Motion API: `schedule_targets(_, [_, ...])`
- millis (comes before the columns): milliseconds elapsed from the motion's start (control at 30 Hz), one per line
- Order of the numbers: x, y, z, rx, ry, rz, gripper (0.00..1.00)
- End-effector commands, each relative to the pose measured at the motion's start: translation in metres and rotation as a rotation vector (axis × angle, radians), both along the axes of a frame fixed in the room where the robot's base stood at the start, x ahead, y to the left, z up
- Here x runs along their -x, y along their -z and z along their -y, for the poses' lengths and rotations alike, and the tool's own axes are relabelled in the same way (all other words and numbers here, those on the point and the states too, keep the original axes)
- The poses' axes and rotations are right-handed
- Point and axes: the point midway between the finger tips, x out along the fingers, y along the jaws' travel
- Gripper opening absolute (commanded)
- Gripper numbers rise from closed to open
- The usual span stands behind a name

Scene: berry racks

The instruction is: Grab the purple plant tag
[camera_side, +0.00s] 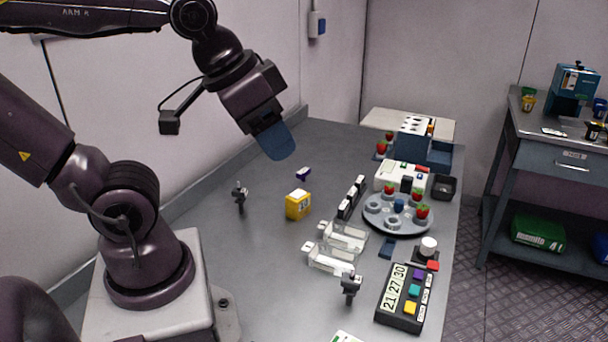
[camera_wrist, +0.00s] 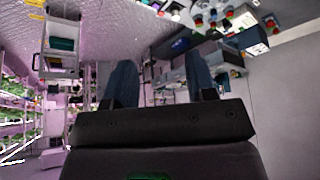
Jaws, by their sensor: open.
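A small purple piece with a white patch, which looks like the purple plant tag (camera_side: 303,173), lies on the grey table behind the yellow block. I cannot pick it out in the wrist view. My gripper (camera_side: 276,145) is in the air above and to the left of the tag in the side view, apart from it. In the wrist view, the two blue fingers of my gripper (camera_wrist: 161,78) stand wide apart with nothing between them.
A yellow block (camera_side: 298,205) and a small dark stand (camera_side: 240,196) are near the tag. To the right are a black slotted rack (camera_side: 351,198), clear trays (camera_side: 345,236), a round grey tray (camera_side: 378,224) with red berries and a timer box (camera_side: 391,314).

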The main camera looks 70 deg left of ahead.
Motion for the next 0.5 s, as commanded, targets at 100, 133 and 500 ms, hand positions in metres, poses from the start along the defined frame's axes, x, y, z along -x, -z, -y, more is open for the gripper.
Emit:
schedule_targets(100, [0.0, 0.0, 0.0, 0.0, 0.0, 0.0, 0.53])
schedule_targets(133, [0.0, 0.0, 0.0, 0.0, 0.0, 0.0, 0.53])
schedule_targets(500, [-0.05, 0.009, -0.028, -0.082, 0.089, 0.043, 0.53])
